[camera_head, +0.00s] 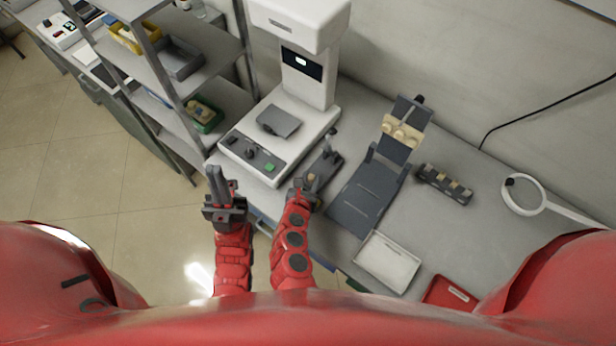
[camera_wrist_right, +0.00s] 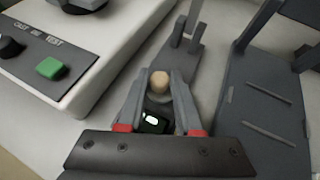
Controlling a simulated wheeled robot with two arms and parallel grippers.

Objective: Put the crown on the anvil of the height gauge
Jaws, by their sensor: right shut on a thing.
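The crown (camera_wrist_right: 159,82) is a small tan, rounded piece in the right wrist view, between the fingertips of my right gripper (camera_wrist_right: 162,88). In the head view this gripper (camera_head: 308,186) is shut on it, over the near end of the small dark height gauge (camera_head: 326,162). The gauge's upright post (camera_wrist_right: 187,30) stands beyond the fingertips, and a small black display (camera_wrist_right: 155,122) shows between the fingers. I cannot tell whether the crown touches the anvil, which the fingers hide. My left gripper (camera_head: 217,172) is off the table's left edge, apart from the gauge; its opening is unclear.
A white machine (camera_head: 270,135) with a button panel stands left of the gauge. A dark stand (camera_head: 368,195) is to its right, then a dark rack (camera_head: 430,173) with tan pieces, a white tray (camera_head: 388,262), a red tray (camera_head: 450,292) and a magnifier (camera_head: 524,211). Shelves are at left.

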